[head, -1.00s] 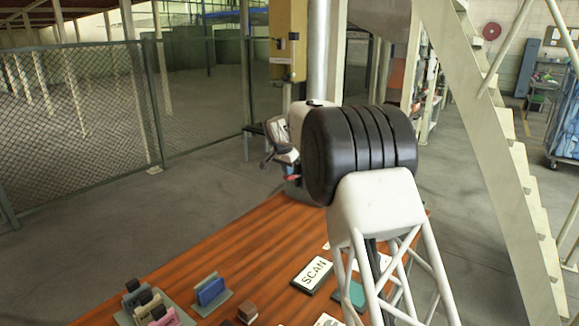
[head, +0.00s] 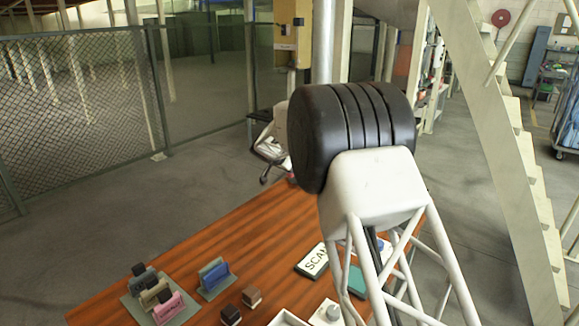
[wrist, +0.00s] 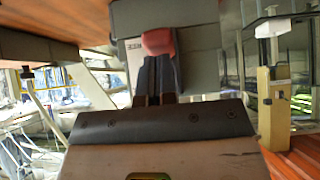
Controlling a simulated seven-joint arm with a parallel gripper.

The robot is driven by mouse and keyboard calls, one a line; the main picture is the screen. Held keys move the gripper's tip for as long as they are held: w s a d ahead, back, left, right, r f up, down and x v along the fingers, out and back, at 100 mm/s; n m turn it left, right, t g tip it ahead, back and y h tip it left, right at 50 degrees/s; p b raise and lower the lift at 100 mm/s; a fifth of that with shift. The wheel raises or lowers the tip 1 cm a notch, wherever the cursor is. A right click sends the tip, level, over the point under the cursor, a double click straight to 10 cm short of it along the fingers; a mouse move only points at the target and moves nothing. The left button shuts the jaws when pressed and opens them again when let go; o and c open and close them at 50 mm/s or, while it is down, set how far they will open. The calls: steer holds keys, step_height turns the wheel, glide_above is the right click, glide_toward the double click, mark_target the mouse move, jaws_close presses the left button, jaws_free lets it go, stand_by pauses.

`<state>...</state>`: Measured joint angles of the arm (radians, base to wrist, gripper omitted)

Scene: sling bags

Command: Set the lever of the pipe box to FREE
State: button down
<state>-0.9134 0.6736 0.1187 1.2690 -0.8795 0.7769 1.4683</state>
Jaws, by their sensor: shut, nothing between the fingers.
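In the wrist view a grey box (wrist: 203,65), which I take to be the pipe box, fills the upper middle. A red lever handle (wrist: 160,42) sits on its face beside small dark lettering that I cannot read surely. My gripper (wrist: 157,62) is shut and empty, its dark fingers at the red handle, touching or nearly so. The lever's setting is unclear.
The wooden table (head: 190,260) carries a SCAN sign (head: 313,262), a grey rack with coloured pieces (head: 158,298), a blue piece in a holder (head: 214,275) and small brown blocks (head: 252,297). A tan box (head: 293,30) stands high at the back by a pipe (head: 323,40).

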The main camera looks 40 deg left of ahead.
steer(key=shift+f, duration=2.35)
steer(key=r, duration=0.1)
glide_toward(289, 176)
steer(key=shift+s+f, duration=0.15)
steer(key=shift+s, duration=1.9)
